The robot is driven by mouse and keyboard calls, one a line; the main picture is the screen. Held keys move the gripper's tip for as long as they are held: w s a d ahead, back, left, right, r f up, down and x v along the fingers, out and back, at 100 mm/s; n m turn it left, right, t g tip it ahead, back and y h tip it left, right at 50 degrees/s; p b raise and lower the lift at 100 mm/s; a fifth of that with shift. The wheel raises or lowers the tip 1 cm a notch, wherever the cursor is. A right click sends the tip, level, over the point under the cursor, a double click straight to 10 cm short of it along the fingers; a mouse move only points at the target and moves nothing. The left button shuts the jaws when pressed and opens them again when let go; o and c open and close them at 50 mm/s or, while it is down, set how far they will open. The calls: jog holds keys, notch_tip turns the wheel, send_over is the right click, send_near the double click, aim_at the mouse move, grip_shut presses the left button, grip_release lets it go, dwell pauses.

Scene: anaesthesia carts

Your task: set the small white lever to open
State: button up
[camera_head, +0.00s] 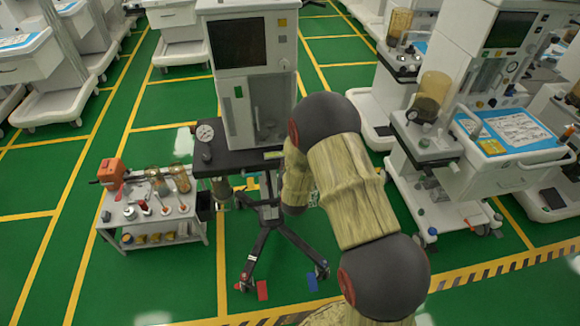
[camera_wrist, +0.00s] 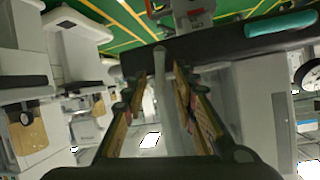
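In the wrist view, a slim pale, whitish bar, which looks like the small white lever (camera_wrist: 166,85), runs lengthwise between the two fingers of my gripper (camera_wrist: 160,82). The fingers are apart, one on each side of it, with gaps showing, so my gripper is open. Its upper end meets or passes in front of a dark horizontal edge (camera_wrist: 225,40); I cannot tell which. I cannot read the lever's setting. In the head view, my arm reaches to the dark-topped stand (camera_head: 232,160) with the white machine (camera_head: 252,75) and hides my gripper and the lever.
A teal bar (camera_wrist: 282,24) lies on the dark edge in the wrist view, with a round gauge (camera_wrist: 308,75) at right. In the head view, a low trolley (camera_head: 150,215) with several parts stands left, and an anaesthesia cart (camera_head: 505,160) right.

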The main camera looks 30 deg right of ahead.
jog(key=v, duration=1.2)
dwell(0.5)
